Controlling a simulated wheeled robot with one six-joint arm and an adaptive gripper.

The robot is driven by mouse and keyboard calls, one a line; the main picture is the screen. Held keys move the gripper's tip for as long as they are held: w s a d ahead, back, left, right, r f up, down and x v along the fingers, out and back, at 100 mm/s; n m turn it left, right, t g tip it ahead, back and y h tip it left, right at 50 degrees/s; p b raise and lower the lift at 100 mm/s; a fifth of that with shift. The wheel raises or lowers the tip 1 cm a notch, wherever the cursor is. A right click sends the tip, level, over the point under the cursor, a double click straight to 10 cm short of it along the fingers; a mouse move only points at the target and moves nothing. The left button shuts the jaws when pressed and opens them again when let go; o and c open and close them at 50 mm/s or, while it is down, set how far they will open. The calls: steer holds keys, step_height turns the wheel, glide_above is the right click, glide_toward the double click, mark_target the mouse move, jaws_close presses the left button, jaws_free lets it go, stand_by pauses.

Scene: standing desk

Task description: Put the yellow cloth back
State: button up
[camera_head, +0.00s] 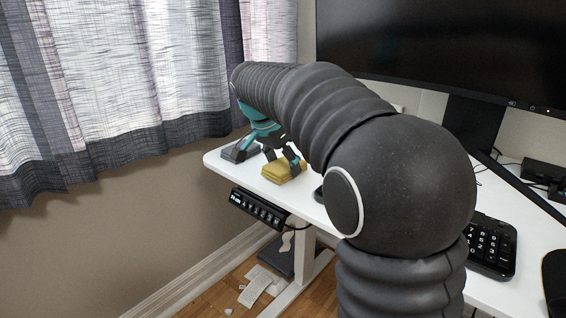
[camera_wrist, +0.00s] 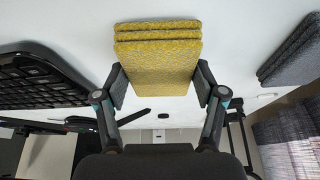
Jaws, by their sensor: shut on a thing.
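The yellow cloth (camera_head: 283,172) is folded into a thick layered stack near the left end of the white desk. In the wrist view the yellow cloth (camera_wrist: 158,55) sits between the two fingers of my gripper (camera_wrist: 160,84), with a finger pressed to each side. In the head view my gripper (camera_head: 281,158) is at the cloth from above, partly hidden by my arm. I cannot tell whether the cloth touches the desk or is just above it.
A folded dark grey cloth (camera_head: 238,152) lies left of the yellow one at the desk's (camera_head: 222,165) left end. A black keyboard (camera_head: 492,245) and a large monitor (camera_head: 450,45) are to the right. A control panel (camera_head: 259,208) hangs under the front edge.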

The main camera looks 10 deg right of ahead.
steer(key=shift+f, duration=0.3)
steer(key=o, duration=1)
steer(key=shift+r, duration=0.1)
steer(key=p+v, duration=0.1)
steer(key=v, duration=1.3)
steer(key=shift+w+d, duration=0.1)
steer(key=s+d+f+n+t+y, duration=0.1)
steer(key=s+f+n, duration=0.2)
steer(key=s+f, duration=0.3)
steer(key=s+d+f+n+t+y, duration=0.1)
steer(key=s+d+f+n, duration=0.1)
steer(key=s+f+n, duration=0.2)
steer(key=s+d+f+n+t+y, duration=0.1)
steer(key=s+f+n, duration=0.3)
steer(key=s+f, duration=0.5)
steer(key=shift+s+d+f+y, duration=0.1)
steer(key=shift+s+f+y, duration=0.05)
steer(key=shift+s, duration=1.35)
steer(key=shift+s+d+f+y, duration=0.1)
steer(key=shift+s+y, duration=0.1)
steer(key=shift+s, duration=1.3)
steer(key=shift+s+d+f+y, duration=0.1)
steer(key=shift+s+f+y, duration=0.05)
steer(key=shift+s, duration=1.3)
